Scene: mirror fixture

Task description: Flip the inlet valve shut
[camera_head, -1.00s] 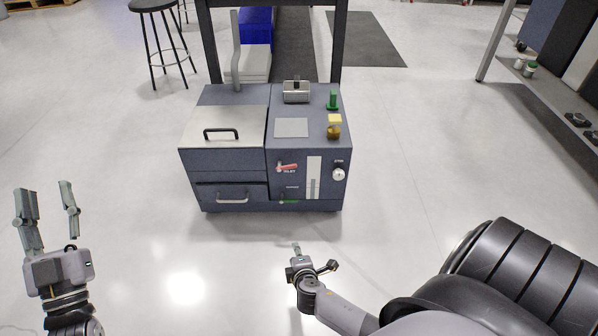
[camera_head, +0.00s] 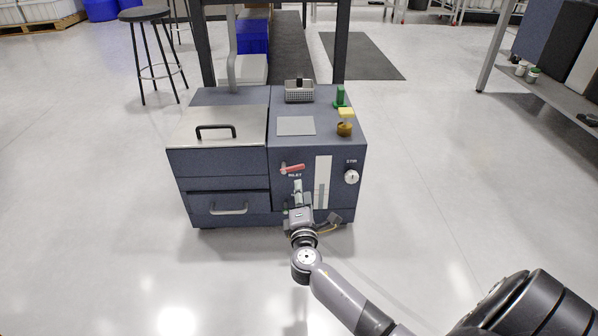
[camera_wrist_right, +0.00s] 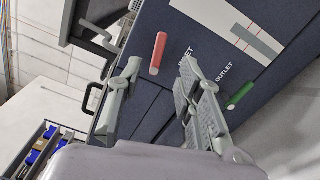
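The inlet valve's red handle (camera_head: 293,168) is on the front of the dark blue machine (camera_head: 230,180), above the INLET label. In the head view it lies nearly level, its right end slightly raised. My right gripper (camera_head: 298,184) is in front of the panel, just below the handle. In the right wrist view the red handle (camera_wrist_right: 157,53) appears between and beyond the tips of my right gripper (camera_wrist_right: 160,66). The fingers are apart and hold nothing; contact with the handle cannot be told. My left gripper is out of view.
The green outlet handle (camera_wrist_right: 239,96) is beside the right finger in the wrist view. A white gauge strip (camera_head: 322,182) and a round knob (camera_head: 351,177) are right of the inlet. A drawer handle (camera_head: 228,210) protrudes at left. The floor in front is clear.

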